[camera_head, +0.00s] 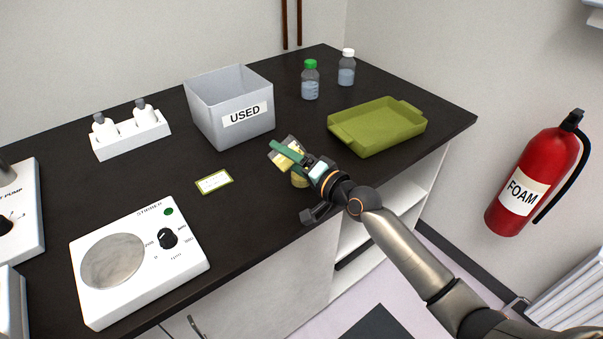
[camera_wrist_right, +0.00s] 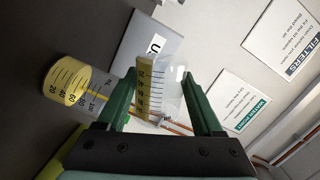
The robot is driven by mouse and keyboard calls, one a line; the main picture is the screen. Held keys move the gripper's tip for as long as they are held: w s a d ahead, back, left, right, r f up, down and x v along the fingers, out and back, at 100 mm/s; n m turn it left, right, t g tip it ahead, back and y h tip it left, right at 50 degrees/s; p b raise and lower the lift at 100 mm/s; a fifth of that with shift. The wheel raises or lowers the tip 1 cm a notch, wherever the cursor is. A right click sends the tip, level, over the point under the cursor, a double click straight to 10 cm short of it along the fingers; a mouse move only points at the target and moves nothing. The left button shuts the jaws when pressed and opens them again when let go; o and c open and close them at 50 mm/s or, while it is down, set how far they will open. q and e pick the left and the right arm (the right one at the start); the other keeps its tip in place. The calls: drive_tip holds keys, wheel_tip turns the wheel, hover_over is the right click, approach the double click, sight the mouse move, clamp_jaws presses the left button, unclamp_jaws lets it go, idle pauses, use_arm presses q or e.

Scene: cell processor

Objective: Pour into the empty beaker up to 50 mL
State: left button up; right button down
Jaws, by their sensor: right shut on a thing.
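My right gripper (camera_head: 286,152) has green fingers and is shut on a clear graduated beaker (camera_wrist_right: 160,92). The held beaker is tilted and has yellow liquid on its lower side. A second graduated beaker (camera_wrist_right: 78,84) stands on the dark bench below it, with yellow liquid in its lower part. In the head view this beaker (camera_head: 299,181) is partly hidden by the gripper. A thin yellow streak lies between the two beakers in the wrist view. The exact level in the standing beaker is hard to read. My left gripper is not in view.
A grey bin marked USED (camera_head: 205,118) stands behind the gripper. A green tray (camera_head: 372,143) lies to the right, two bottles (camera_head: 310,88) (camera_head: 347,72) behind it. A white stirrer (camera_head: 185,265) and a small label card (camera_head: 214,182) lie to the left.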

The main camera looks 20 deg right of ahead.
drive_tip(key=shift+r+n+p, duration=0.25)
drive_tip(key=shift+n+p, duration=0.4)
drive_tip(key=shift+n, duration=0.45)
drive_tip(key=shift+r+n+h+p, duration=0.45)
drive_tip(key=shift+n+p, duration=0.45)
drive_tip(key=shift+p, duration=0.25)
drive_tip(key=shift+n, duration=0.6)
drive_tip(key=shift+d+r+n+h, duration=0.1)
drive_tip(key=shift+n+h, duration=0.15)
drive_tip(key=shift+n, duration=0.45)
